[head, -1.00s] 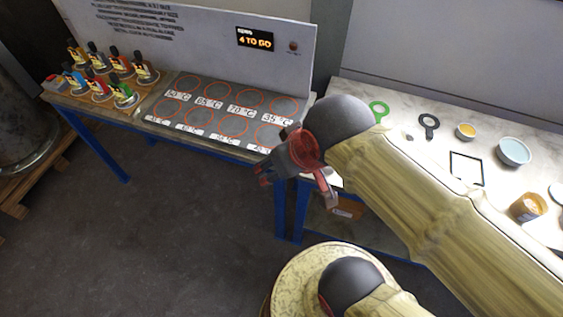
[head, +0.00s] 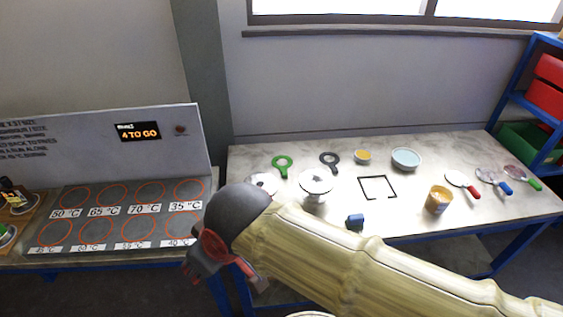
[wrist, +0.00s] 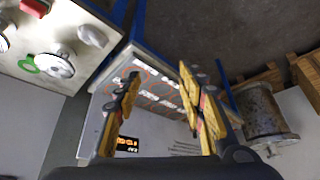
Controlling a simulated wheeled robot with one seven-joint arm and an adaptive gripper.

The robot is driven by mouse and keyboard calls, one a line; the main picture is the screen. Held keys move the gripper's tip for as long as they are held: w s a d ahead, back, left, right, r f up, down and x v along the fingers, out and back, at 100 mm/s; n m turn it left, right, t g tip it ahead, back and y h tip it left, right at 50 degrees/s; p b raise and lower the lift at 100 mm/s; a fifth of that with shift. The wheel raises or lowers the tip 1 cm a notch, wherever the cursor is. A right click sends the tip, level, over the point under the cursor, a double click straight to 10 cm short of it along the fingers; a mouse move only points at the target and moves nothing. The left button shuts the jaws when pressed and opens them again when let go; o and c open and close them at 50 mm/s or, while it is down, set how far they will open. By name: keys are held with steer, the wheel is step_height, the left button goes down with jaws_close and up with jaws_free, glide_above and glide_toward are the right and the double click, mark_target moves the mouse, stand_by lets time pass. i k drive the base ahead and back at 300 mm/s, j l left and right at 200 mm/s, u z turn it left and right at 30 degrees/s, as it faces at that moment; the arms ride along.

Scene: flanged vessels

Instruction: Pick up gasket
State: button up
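Two flat rings with tabs, which look like gaskets, lie at the back of the right-hand table: a green ring (head: 282,161) and a black ring (head: 329,158). The green ring also shows in the wrist view (wrist: 27,65). My gripper (head: 198,262) is left of and below these things, near the gap between the tables. In the wrist view my gripper (wrist: 160,78) has its fingers spread, with nothing between them.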

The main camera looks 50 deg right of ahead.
mark_target(283, 168)
steer(key=z, duration=0.4)
steer(key=l+z, duration=0.1)
steer(key=z, duration=0.3)
steer(key=i+z, duration=0.1)
steer(key=z, duration=0.65)
